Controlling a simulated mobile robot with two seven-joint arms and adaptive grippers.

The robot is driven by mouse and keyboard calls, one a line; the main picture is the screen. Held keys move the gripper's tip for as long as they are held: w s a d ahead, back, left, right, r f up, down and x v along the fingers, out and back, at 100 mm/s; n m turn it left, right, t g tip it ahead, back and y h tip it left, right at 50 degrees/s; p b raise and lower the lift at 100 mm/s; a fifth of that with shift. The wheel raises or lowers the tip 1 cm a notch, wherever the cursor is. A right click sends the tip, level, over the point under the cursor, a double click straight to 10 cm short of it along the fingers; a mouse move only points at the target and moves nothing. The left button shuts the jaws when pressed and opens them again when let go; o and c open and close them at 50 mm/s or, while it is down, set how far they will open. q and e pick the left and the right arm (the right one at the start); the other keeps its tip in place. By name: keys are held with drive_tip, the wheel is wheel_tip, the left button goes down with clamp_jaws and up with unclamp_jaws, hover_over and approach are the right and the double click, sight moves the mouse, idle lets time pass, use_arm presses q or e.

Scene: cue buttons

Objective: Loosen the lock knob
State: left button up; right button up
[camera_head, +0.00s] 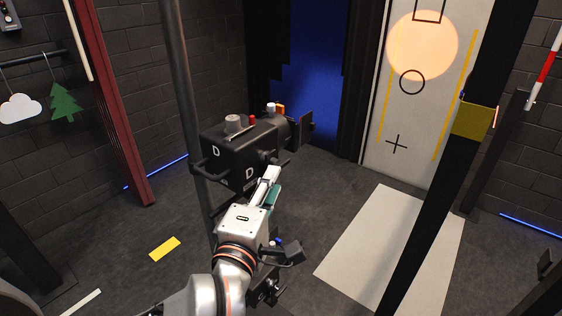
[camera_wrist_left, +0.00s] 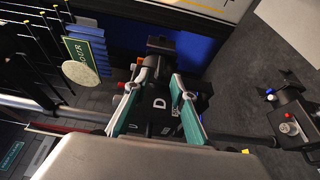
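A black lamp housing (camera_head: 235,150), marked with white letters D, is mounted by the grey pole (camera_head: 178,80). On its top are a grey round knob (camera_head: 233,122) and a small red button (camera_head: 252,120). A dark knob (camera_head: 268,157) sticks out of its near side; I cannot tell which knob is the lock knob. My left gripper (camera_head: 270,184) is close to this side. In the left wrist view my left gripper (camera_wrist_left: 161,86) has its two teal-padded fingers spread, with the housing (camera_wrist_left: 163,108) between or beyond them. Contact is unclear. My right gripper is not in view.
A second black fixture (camera_head: 285,252) sits low beside my left arm; it also shows in the left wrist view (camera_wrist_left: 292,125). A dark post (camera_head: 440,180) with a yellow band crosses the right. A pale panel (camera_head: 425,110) stands behind. Open floor lies at left.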

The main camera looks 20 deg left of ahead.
sight(281, 163)
use_arm(q)
drive_tip(key=w, duration=0.7)
drive_tip(key=shift+w+a, duration=0.2)
drive_tip(key=shift+w, duration=0.15)
drive_tip(key=shift+c, duration=0.4)
clamp_jaws()
